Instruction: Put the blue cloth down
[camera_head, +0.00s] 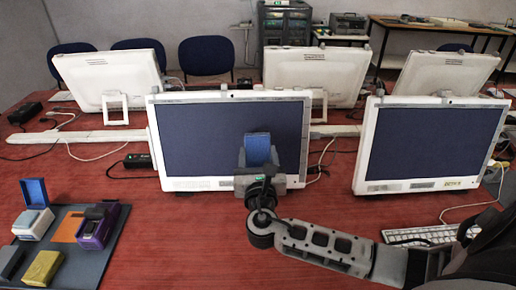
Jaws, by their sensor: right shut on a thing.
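The blue cloth (257,148) shows as a small blue block-like shape, upright in my right gripper (261,166). My right gripper is shut on it, in front of the middle monitor's screen. My right arm reaches in from the right. The gripper hides the lower part of the cloth. How high the cloth is above the table I cannot tell for sure. My left gripper is not in view.
A dark tray (84,262) at the lower left holds a white box with a raised blue lid (35,210), a purple box (97,229), an orange patch (67,227) and a yellow block (43,268). Monitors (428,146) and a keyboard (430,235) bound the bare red table (190,235).

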